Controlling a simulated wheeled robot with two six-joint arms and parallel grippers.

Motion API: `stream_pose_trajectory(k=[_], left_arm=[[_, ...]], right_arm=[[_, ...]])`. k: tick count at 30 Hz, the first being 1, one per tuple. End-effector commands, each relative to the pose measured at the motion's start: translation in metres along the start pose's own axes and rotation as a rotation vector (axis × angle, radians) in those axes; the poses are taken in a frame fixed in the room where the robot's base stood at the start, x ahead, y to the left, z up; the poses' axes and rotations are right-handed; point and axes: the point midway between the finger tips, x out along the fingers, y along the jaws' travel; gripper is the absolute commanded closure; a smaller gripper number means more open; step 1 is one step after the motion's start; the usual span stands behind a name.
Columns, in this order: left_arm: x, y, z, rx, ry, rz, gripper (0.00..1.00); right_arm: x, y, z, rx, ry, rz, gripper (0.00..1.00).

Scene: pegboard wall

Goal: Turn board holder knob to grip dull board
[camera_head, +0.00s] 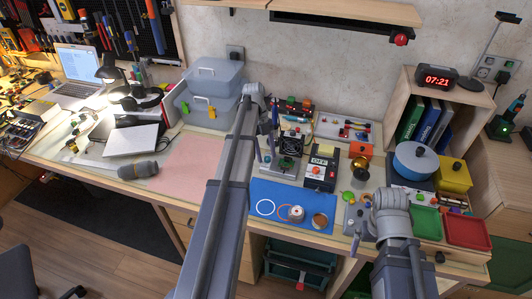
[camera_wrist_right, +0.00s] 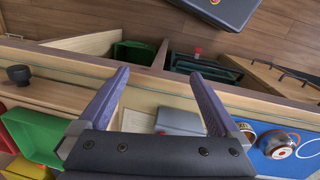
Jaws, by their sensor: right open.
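In the head view my left arm reaches up over the bench and bends down at its wrist. My left gripper (camera_head: 268,150) is small and partly hidden there, beside a low stand with upright posts, and its jaw state is unclear. This stand may be the board holder, but I cannot make out its knob or a dull board for certain. My right gripper (camera_head: 357,238) is low at the bench's front, beside a grey block with small knobs (camera_head: 353,212). In the right wrist view my right gripper (camera_wrist_right: 160,75) is open, with nothing between its purple fingers.
A blue mat (camera_head: 262,190) with a small round pot (camera_head: 296,213) lies left of my right gripper. A green tray (camera_head: 425,221) and red tray (camera_head: 467,230) are to its right. A black device marked OFF (camera_head: 322,160) stands behind the mat.

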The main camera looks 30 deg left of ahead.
Motion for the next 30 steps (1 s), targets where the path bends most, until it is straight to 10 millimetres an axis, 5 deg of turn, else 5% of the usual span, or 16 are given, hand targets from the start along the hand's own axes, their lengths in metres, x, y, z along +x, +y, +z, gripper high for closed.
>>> stream_pose_trajectory(k=[14, 30], left_arm=[[-0.01, 0.0, -0.001, 0.0, 0.001, 0.0, 0.41], [-0.076, 0.0, -0.001, -0.001, 0.001, -0.001, 0.41]], right_arm=[[-0.009, 0.001, 0.001, 0.0, 0.0, 0.0, 0.01], [-0.07, 0.007, 0.004, 0.0, 0.0, 0.0, 0.01]])
